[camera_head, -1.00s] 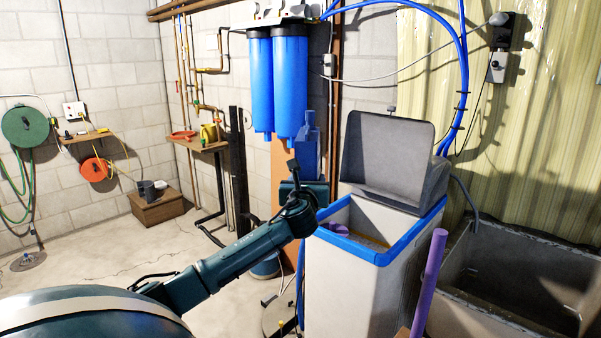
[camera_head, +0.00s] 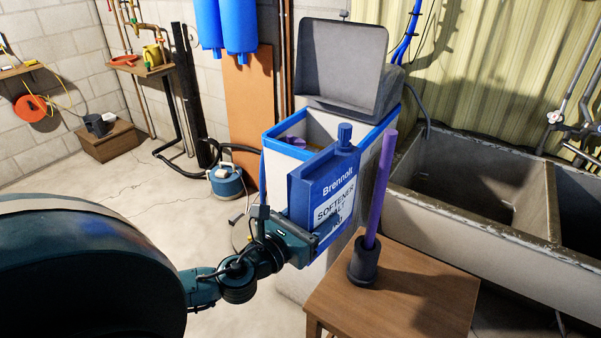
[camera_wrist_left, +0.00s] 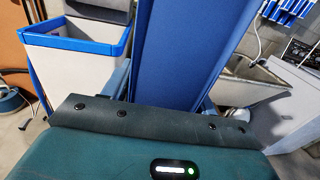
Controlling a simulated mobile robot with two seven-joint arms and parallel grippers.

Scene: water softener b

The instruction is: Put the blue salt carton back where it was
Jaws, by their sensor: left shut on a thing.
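The blue salt carton (camera_head: 328,187) has a blue cap and a white label reading "Softener Salt". It is upright, slightly tilted, in front of the white softener cabinet. My left gripper (camera_head: 308,238) is shut on the lower part of the carton. In the left wrist view the carton (camera_wrist_left: 190,50) rises as a blue wall beyond the gripper (camera_wrist_left: 150,115). My right gripper is not in view.
The softener cabinet (camera_head: 285,270) has a blue rim, and its grey lid (camera_head: 340,65) is raised. A purple rod (camera_head: 381,190) stands upright in a dark holder (camera_head: 362,262) on the stool. A concrete sink (camera_head: 480,215) is at the right. The stool's front right top is clear.

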